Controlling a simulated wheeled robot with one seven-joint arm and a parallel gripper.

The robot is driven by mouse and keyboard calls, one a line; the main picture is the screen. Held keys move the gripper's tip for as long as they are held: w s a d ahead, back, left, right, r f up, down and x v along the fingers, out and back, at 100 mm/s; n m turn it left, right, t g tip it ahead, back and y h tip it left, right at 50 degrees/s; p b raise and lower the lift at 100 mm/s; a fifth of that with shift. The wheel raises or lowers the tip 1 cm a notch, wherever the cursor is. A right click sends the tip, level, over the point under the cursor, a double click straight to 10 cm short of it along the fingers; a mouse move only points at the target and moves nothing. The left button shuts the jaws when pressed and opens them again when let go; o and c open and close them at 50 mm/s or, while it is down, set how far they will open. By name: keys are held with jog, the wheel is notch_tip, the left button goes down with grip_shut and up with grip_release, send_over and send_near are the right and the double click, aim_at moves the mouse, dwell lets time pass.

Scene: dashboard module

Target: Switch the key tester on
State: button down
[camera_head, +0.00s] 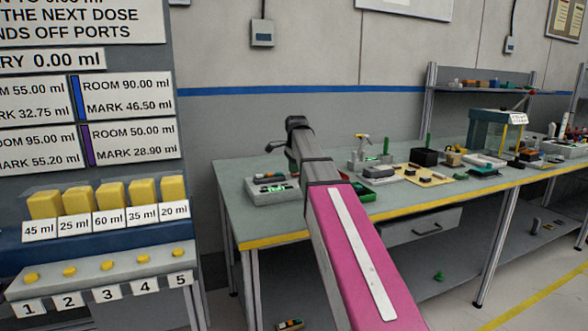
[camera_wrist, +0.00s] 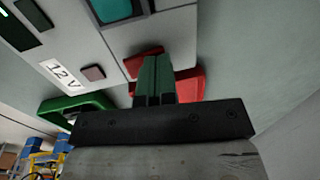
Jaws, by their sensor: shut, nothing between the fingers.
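A pale grey unit (camera_head: 268,190) with a small green lit display sits at the left end of the workbench, partly hidden by my arm. No readable label names it as the key tester. In the wrist view, a grey panel (camera_wrist: 108,52) carries a "12 V" label (camera_wrist: 60,73), a small dull reddish square (camera_wrist: 93,73) beside it and a teal screen (camera_wrist: 112,10). My gripper (camera_wrist: 156,62) is shut and empty, its dark green fingers over the panel's edge. A red part (camera_wrist: 192,84) shows behind the fingers; contact cannot be told. A green bracket-like part (camera_wrist: 72,106) is at left.
The workbench (camera_head: 240,222) has a yellow front edge. Small tools and a yellow board (camera_head: 425,178) lie right of my arm. A dosing panel (camera_head: 90,225) with yellow buttons fills the left. The wall is behind the bench.

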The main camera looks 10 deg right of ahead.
aim_at(296, 175)
jog(key=shift+s+f, duration=0.1)
jog(key=shift+s, duration=0.1)
jog(key=shift+s+d+r, duration=0.15)
jog(key=shift+s+r, duration=0.05)
jog(key=shift+s, duration=0.4)
jog(key=shift+r, duration=0.25)
notch_tip(296, 175, up, 13)
jog(key=s, duration=0.2)
jog(key=shift+d+r, duration=0.2)
jog(key=shift+w+a, duration=0.15)
jog(key=shift+w, duration=0.1)
jog(key=shift+w, duration=0.45)
